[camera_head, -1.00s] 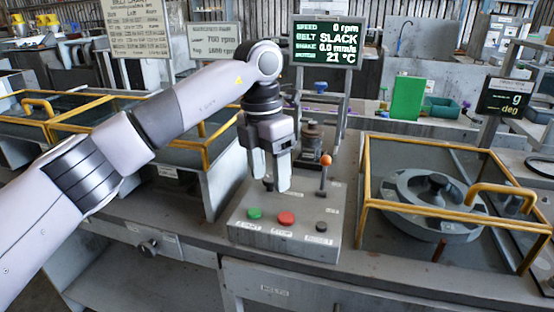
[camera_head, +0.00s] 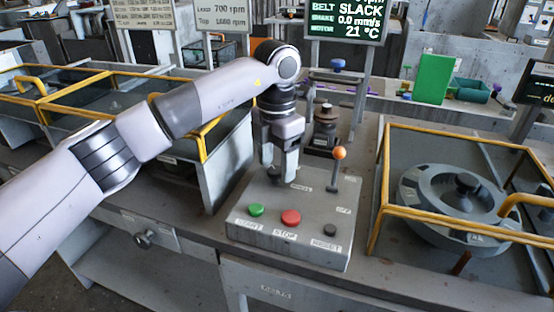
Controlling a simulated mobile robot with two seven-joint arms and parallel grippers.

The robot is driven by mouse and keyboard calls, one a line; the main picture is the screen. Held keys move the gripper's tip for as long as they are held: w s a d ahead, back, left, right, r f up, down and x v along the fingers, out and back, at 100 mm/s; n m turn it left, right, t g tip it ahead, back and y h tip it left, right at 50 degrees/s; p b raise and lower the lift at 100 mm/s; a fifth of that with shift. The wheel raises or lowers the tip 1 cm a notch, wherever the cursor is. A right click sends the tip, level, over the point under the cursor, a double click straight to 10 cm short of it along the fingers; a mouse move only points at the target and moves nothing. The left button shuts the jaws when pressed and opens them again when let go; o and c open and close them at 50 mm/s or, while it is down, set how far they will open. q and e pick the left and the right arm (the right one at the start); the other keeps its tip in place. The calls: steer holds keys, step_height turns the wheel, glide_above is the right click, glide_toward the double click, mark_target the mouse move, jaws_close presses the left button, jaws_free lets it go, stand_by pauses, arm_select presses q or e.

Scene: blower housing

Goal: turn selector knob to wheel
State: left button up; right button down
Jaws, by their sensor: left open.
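The grey control box (camera_head: 262,234) stands on the bench, with a green START button (camera_head: 256,210), a red STOP button (camera_head: 290,218) and a dark RESET button (camera_head: 330,230) along its front. My left gripper (camera_head: 279,172) points down over the back left of the box, its fingers open. A small dark knob, likely the selector knob (camera_head: 274,176), shows partly between and behind the fingers; its pointing direction is hidden. I cannot tell whether the fingers touch it. A small label beside it is too blurred to read surely. My right gripper is not in view.
An orange-tipped lever (camera_head: 339,154) rises from the box's right side near an OFF label. A yellow-framed guard (camera_head: 400,208) with a round housing (camera_head: 452,203) stands right.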

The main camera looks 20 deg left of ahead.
arm_select(q)
steer(key=shift+f, duration=0.15)
steer(key=c, duration=1)
steer(key=shift+c, duration=0.2)
